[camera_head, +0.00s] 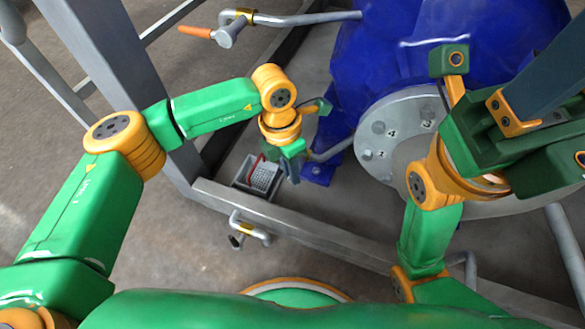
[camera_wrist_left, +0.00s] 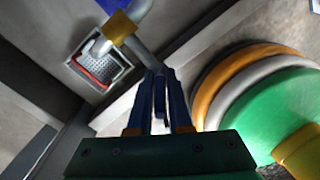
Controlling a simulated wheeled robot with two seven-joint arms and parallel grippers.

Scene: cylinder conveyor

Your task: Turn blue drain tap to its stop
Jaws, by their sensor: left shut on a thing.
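The blue drain tap is mostly hidden by my left gripper. In the left wrist view a narrow dark blue piece, which looks like its lever (camera_wrist_left: 160,95), lies between the fingers. A grey pipe with a yellow collar (camera_wrist_left: 118,27) runs down to the fingertips. My left gripper (camera_head: 291,172) is low beside the blue tank, at the end of a grey drain pipe (camera_head: 333,150); it also shows in the left wrist view (camera_wrist_left: 164,98), shut on the lever. My right gripper (camera_head: 545,75) is at the upper right, partly cut off; its jaw opening cannot be made out.
A grey box with a grille and red strip (camera_head: 262,176) lies below the left gripper. A grey frame rail (camera_head: 300,222) crosses in front, with another pipe fitting (camera_head: 248,229). An orange-handled tap (camera_head: 195,32) stands at upper left. The blue tank (camera_head: 390,50) fills the back right.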

